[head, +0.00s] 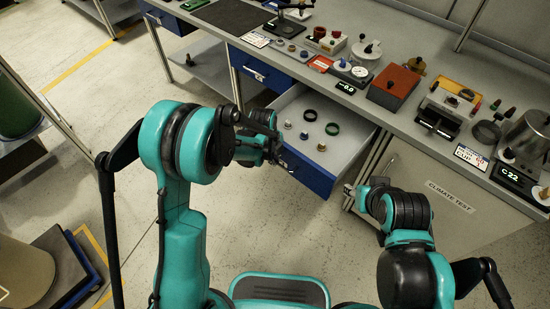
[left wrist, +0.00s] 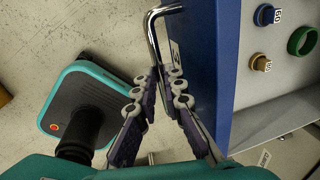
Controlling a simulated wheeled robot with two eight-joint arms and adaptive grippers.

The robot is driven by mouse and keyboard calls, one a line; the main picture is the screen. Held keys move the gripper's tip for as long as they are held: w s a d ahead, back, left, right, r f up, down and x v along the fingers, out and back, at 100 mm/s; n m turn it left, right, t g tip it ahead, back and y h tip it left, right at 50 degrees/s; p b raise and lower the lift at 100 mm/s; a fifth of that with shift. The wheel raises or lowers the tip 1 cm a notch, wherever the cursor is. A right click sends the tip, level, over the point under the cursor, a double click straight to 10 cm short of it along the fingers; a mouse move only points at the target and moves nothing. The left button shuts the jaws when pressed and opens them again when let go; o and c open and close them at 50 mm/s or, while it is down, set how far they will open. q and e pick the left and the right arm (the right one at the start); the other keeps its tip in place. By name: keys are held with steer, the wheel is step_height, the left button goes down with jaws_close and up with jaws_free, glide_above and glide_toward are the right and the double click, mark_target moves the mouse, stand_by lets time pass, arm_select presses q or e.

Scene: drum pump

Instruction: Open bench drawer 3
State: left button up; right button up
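A blue-fronted bench drawer (head: 312,178) stands pulled out from under the bench in the head view; its number is not readable. Its light interior holds several small knobs and rings. In the left wrist view its blue front (left wrist: 216,60) and metal bar handle (left wrist: 153,35) show close up. My left gripper (head: 283,160) is at the drawer front. In the left wrist view its fingertips (left wrist: 161,75) are close together on either side of the handle bar, closed on it. My right gripper (head: 350,192) is in front of the cabinet, right of the drawer; its fingers are too small to judge.
Two more blue drawers (head: 262,70) (head: 172,20) are closed farther left. The grey bench top (head: 335,92) carries several instruments. A cabinet door (head: 425,195) marked CLIMATE TEST is right of the drawer. Floor before the drawer is clear apart from my own body.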

arm_select(q)
steer(key=shift+o, duration=0.6)
step_height(320, 180, up, 12)
steer(key=s+a, duration=0.1)
steer(key=shift+s+a, duration=0.2)
steer(key=shift+s, duration=0.2)
steer(key=shift+f, duration=0.1)
steer(key=s+a+r+n+t, duration=0.2)
steer(key=s+a+r+n, duration=0.2)
steer(key=s+n, duration=0.5)
steer(key=s+a+r+n+t+y, duration=0.1)
steer(key=s+a+r+n+t, duration=0.2)
steer(key=s+a+n, duration=0.3)
steer(key=s+r+n, duration=0.1)
steer(key=s+n, duration=0.3)
steer(key=n, duration=0.6)
steer(key=shift+a, duration=0.3)
